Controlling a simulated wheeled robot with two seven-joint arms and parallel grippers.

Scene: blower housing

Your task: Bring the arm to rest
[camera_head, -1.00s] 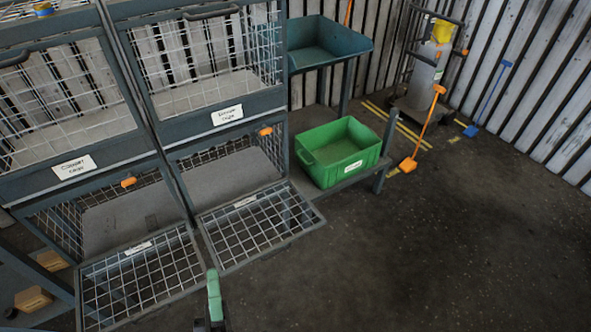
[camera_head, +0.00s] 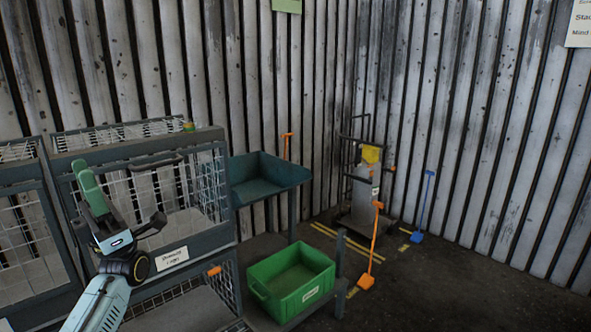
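My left gripper (camera_head: 84,178) is raised at the left of the head view, its green fingers pointing up in front of the mesh cage. The fingers overlap from this side, so I cannot tell whether there is a gap between them. I see nothing held in it. My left arm (camera_head: 100,300) comes in from the bottom left. My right gripper is not in view.
The mesh cage (camera_head: 168,245) stands behind my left gripper. A green crate (camera_head: 262,290) sits on a low shelf, with a teal bin (camera_head: 268,190) above. A trolley (camera_head: 360,215) and orange (camera_head: 373,245) and blue (camera_head: 425,205) long-handled tools stand at the wall. Floor at right is clear.

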